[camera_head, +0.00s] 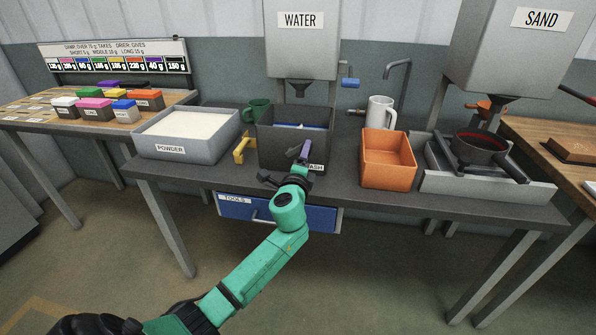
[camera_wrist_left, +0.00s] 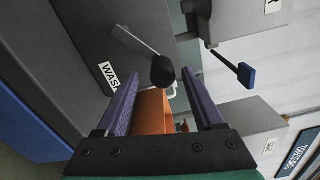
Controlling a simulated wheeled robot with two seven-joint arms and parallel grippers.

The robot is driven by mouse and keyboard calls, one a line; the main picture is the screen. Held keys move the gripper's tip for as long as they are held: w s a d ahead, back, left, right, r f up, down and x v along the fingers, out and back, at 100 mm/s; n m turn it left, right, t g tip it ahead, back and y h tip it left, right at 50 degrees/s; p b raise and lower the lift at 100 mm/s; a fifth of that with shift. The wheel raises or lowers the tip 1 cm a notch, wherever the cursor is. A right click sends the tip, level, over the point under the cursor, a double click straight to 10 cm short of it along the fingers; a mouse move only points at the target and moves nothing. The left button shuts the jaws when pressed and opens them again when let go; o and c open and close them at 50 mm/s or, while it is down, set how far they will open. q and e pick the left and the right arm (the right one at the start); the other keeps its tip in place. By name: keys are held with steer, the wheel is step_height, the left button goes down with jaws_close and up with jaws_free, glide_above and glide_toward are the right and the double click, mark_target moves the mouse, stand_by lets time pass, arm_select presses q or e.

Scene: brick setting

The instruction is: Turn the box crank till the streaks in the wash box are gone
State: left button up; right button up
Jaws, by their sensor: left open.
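The dark grey wash box (camera_head: 272,148) stands on the bench under the water hopper, with its label partly covered by my gripper. Something blue and white shows inside it, but I cannot make out streaks. The box crank is a grey arm with a black knob (camera_wrist_left: 163,71) on the box's labelled side in the left wrist view. In the head view my gripper hides most of it. My left gripper (camera_head: 303,152) is open at the front of the box. In the left wrist view its purple fingers (camera_wrist_left: 163,80) lie either side of the knob; contact is not clear. My right gripper is out of view.
A powder tray (camera_head: 164,150) and a yellow handle (camera_head: 241,150) are left of the box. An orange bin (camera_head: 385,182) and white mug (camera_head: 380,113) are right. A blue tools drawer (camera_head: 233,210) is below. The blue water lever (camera_head: 349,82) hangs above.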

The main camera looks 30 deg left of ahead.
arm_select(q)
steer(key=v, duration=0.9)
steer(key=shift+s, duration=0.4)
